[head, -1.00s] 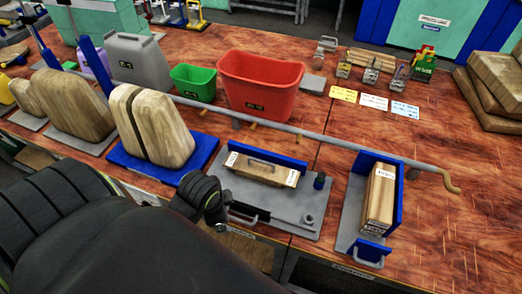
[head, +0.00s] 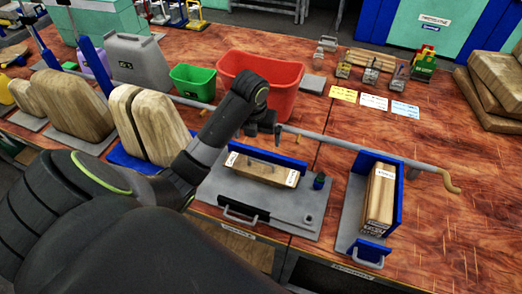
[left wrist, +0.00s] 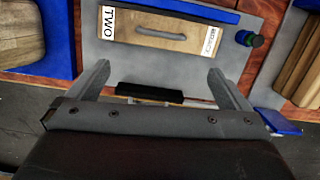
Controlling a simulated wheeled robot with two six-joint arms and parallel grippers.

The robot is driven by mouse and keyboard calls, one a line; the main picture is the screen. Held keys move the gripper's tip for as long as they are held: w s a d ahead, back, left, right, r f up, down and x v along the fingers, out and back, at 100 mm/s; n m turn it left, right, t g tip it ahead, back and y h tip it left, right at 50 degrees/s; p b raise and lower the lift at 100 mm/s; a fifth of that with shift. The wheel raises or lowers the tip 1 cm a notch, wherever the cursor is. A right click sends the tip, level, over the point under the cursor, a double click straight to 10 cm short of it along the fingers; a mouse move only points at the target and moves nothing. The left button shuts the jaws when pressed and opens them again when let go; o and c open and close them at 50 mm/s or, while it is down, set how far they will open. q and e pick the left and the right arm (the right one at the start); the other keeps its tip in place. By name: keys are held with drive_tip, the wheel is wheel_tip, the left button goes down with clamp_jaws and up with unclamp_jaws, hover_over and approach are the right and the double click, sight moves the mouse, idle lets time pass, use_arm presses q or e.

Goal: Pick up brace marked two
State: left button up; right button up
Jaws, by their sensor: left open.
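The brace marked two is a wooden block (head: 262,173) with a metal handle on top. It lies on a grey plate (head: 292,208) against a low blue wall. In the left wrist view the brace (left wrist: 160,38) shows a white "TWO" label at its left end and another label at its right end. My left gripper (head: 264,130) is above and behind the brace in the head view. In the left wrist view the gripper (left wrist: 158,70) is open and empty, its fingers apart below the brace in the picture. My right gripper is not in view.
A second wooden block (head: 379,196) stands in a blue holder to the right. A long grey bar (head: 345,148) runs behind the plates. A red bin (head: 285,85) and a green bin (head: 193,80) stand behind. Large wooden blocks (head: 165,125) stand at left. The table at right is mostly clear.

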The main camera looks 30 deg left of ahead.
use_arm(q)
drive_tip(key=m+b, duration=0.1)
drive_tip(key=b, duration=1.3)
approach(261, 162)
drive_tip(key=f, duration=0.2)
drive_tip(key=w+f, duration=0.1)
drive_tip(key=f, duration=0.3)
drive_tip(key=shift+w+a+f, duration=0.25)
drive_tip(key=shift+w+a, duration=0.05)
drive_tip(key=shift+a, duration=0.05)
drive_tip(key=shift+w+f, duration=0.2)
drive_tip(key=shift+f, duration=1.95)
drive_tip(key=c, duration=1.2)
drive_tip(key=shift+o, duration=0.2)
drive_tip(key=shift+r, duration=0.1)
